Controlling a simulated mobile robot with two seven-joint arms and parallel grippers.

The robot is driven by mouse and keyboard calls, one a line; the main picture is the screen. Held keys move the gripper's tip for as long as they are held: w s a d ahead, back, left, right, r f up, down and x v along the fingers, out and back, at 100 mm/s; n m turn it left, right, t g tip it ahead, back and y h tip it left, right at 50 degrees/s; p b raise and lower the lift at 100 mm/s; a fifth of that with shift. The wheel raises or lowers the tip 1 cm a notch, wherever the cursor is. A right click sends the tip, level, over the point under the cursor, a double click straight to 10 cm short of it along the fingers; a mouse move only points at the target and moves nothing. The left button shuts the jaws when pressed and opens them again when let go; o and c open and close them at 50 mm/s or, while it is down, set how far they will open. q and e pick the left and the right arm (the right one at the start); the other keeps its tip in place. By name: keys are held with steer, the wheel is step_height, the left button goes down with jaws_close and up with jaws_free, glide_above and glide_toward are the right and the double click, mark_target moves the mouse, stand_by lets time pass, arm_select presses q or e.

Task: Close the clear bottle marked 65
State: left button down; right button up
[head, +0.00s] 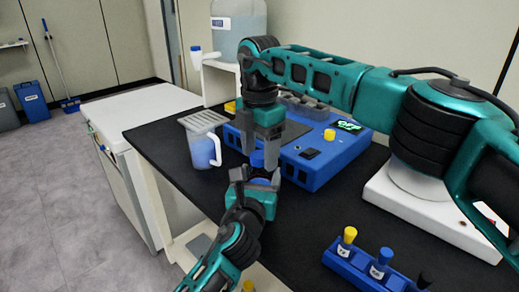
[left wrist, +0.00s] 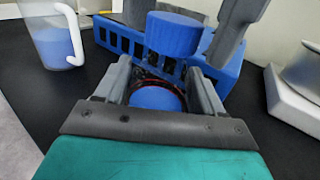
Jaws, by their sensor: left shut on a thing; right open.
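My left gripper (head: 262,178) reaches up from the bottom of the head view and is shut on a small bottle (left wrist: 157,97), held above the bench; its blue part shows between the fingers in the left wrist view. Its label is not readable. A ribbed blue cap (left wrist: 173,35) is at the bottle's top end; I cannot tell whether it is fully seated. It also shows in the head view (head: 257,159). My right gripper (head: 264,148) points down from above, open, with its fingers beside the cap.
A blue device (head: 318,165) with a green display stands behind the grippers. A jug with blue liquid (head: 206,152) stands left. A blue rack (head: 353,268) with capped bottles is at front right, near a white-based device (head: 430,212). Black bench shows between them.

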steer(key=shift+r, duration=2.25)
steer(key=shift+c, duration=0.3)
steer(key=n, duration=0.3)
steer(key=r+n, duration=0.1)
steer(key=n, duration=0.7)
steer(key=shift+r, duration=0.4)
steer(key=n, duration=0.5)
steer(key=shift+r+n, duration=0.4)
steer(key=n, duration=0.4)
steer(key=r+n, duration=0.1)
steer(key=n, duration=0.2)
steer(key=shift+f, duration=0.15)
steer(key=shift+f, duration=3.95)
